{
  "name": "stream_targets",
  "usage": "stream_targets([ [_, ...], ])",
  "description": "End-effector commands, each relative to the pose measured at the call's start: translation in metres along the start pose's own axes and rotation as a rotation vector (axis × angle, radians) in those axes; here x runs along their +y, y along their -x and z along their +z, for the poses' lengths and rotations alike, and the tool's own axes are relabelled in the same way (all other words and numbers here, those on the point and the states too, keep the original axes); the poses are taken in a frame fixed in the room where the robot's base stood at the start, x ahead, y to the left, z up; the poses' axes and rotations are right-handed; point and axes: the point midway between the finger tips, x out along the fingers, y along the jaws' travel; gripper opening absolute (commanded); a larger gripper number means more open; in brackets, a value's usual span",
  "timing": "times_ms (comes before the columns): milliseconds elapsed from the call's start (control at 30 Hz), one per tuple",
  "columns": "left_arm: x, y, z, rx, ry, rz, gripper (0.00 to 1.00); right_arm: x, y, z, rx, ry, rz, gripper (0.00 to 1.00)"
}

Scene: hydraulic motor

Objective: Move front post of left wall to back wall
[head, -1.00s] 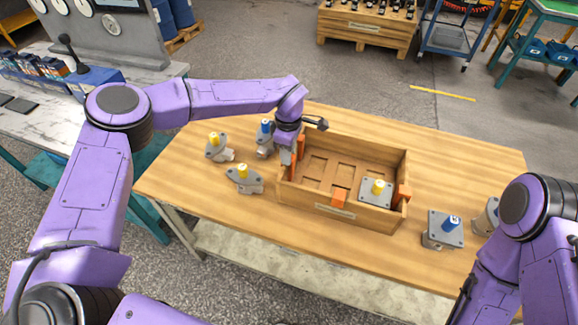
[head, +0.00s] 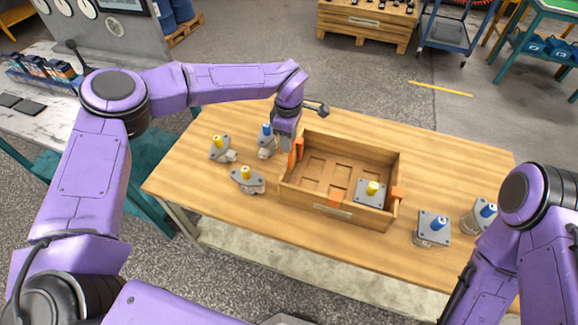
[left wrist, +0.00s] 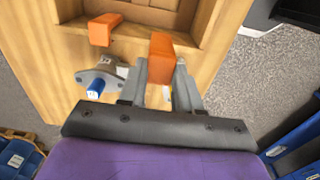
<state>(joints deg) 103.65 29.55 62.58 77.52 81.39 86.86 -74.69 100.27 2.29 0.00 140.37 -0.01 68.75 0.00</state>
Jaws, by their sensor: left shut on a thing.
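A wooden box (head: 340,211) with low walls stands on the table. My left gripper (head: 288,150) is at the box's left wall, shut on an orange front post (head: 292,161). In the left wrist view this post (left wrist: 160,55) sits between the fingers and seems to be above the wall. The back post of the left wall (head: 300,147) stands farther back; it also shows in the left wrist view (left wrist: 103,28). The back wall (head: 352,143) shows no orange post. My right gripper is out of view; only my right arm shows.
Orange posts are on the front wall (head: 336,197) and right wall (head: 397,193). A yellow-capped motor (head: 370,191) sits inside the box at right. Several grey motors with yellow or blue caps stand left and right of the box. Table behind the box is clear.

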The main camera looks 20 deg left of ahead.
Motion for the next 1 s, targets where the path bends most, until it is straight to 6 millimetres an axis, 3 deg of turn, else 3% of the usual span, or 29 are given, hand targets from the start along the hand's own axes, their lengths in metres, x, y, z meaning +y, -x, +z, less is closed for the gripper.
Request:
stream_targets([
  [533, 0.0, 0.043, 0.0, 0.0, 0.0, 0.001, 0.0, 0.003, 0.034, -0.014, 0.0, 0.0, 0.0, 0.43],
  [867, 0.0, 0.043, 0.0, 0.0, -0.004, 0.0, 0.0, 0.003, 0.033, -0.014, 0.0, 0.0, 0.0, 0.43],
  [1000, -0.006, 0.036, 0.009, -0.003, -0.102, 0.001, 0.0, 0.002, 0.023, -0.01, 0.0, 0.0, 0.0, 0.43],
])
